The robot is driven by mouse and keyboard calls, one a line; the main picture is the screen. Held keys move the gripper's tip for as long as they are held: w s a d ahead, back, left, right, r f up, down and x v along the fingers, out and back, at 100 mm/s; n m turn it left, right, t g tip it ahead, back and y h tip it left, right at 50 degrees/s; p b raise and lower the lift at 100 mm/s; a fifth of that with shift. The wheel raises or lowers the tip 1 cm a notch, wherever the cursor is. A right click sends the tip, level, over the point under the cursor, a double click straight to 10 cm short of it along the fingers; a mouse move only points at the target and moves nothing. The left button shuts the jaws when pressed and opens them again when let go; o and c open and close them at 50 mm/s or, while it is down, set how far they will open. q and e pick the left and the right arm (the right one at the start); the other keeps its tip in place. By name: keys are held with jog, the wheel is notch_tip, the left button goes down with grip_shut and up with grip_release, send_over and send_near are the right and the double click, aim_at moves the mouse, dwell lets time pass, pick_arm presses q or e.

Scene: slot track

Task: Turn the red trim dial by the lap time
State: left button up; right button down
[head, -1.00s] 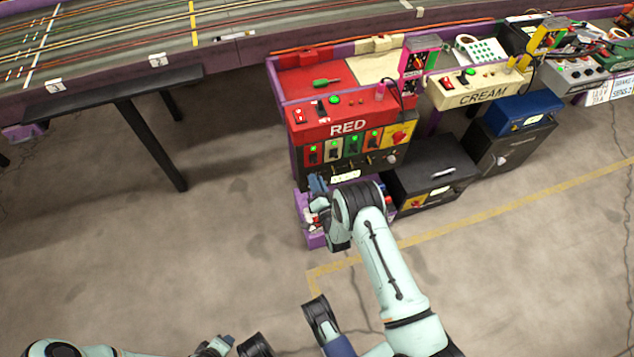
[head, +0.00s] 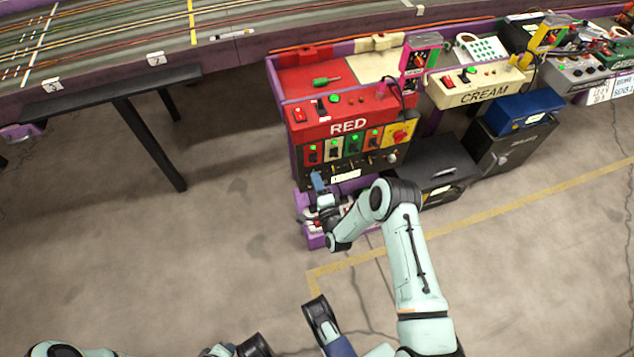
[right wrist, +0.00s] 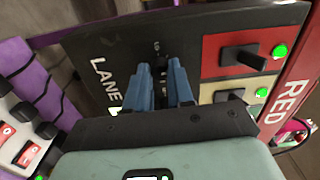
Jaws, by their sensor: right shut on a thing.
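The RED station (head: 350,112) has a black lower front panel (head: 320,172), with several small knobs in a row along it. My right gripper (head: 318,182) is at the panel's lower left, its blue fingers against it. In the right wrist view the fingers (right wrist: 160,68) point straight at the black panel (right wrist: 95,42), beside the white LANE lettering (right wrist: 103,88). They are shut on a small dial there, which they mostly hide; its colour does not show.
Above the panel are switches with green lights (head: 354,143) and a red knob on a yellow plate (head: 401,133). A purple lower shelf (head: 312,240) holds white devices. A black box (head: 435,170) stands to the right.

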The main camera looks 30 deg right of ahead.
pick_arm(q)
jog(key=shift+s, duration=0.1)
pick_arm(e)
jog(key=shift+a, duration=0.2)
jog(key=c, duration=1)
grip_release()
jog(key=shift+c, duration=0.2)
jog(key=shift+o, duration=0.3)
jog(key=shift+d, duration=0.1)
jog(key=shift+s, duration=0.1)
pick_arm(q)
jog(key=r+p, duration=0.1)
jog(key=d+r+p, duration=0.1)
jog(key=r, duration=0.1)
jog(key=d+r+p, duration=0.1)
jog(key=shift+s+r, duration=0.1)
jog(key=shift+r, duration=0.1)
pick_arm(e)
jog(key=v, duration=1.3)
jog(key=shift+s, duration=0.1)
